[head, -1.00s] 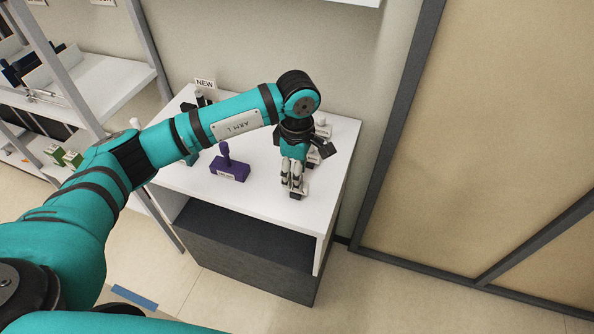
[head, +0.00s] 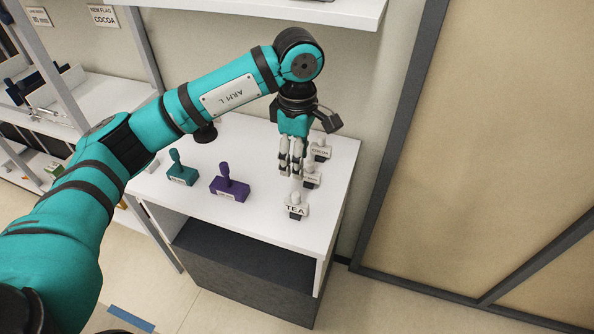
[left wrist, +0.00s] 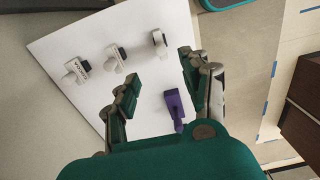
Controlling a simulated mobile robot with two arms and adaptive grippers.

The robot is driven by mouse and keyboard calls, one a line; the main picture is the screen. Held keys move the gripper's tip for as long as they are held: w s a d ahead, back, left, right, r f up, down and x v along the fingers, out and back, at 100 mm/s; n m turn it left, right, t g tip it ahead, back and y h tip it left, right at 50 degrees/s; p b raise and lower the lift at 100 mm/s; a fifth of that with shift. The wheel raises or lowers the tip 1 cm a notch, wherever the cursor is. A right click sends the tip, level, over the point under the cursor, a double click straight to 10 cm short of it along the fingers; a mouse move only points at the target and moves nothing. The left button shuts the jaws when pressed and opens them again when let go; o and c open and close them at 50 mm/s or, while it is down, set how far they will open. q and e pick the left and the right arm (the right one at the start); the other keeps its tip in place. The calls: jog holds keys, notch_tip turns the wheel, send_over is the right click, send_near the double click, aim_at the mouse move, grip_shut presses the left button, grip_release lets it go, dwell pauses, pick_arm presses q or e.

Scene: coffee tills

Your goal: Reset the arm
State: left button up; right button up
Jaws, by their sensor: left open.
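My left gripper (head: 290,172) is open and empty, pointing down above the white counter (head: 265,215) at its right part. It also shows in the left wrist view (left wrist: 160,70), with its two fingers apart. A white tag piece marked TEA (head: 295,207) stands on the counter just in front of the fingers, apart from them. A second white tag piece (head: 311,176) is partly behind the fingers, its label hard to read. A third, marked COCOA (head: 320,150), stands farther back. My right gripper is not in view.
A teal stamp (head: 181,173) and a purple stamp (head: 229,186) stand on the counter left of the gripper. A black knobbed object (head: 205,132) is partly hidden by my arm. A white shelf (head: 290,10) hangs above the back. The counter's front middle is clear.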

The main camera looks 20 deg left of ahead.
pick_arm(q)
jog(key=shift+r, duration=0.35)
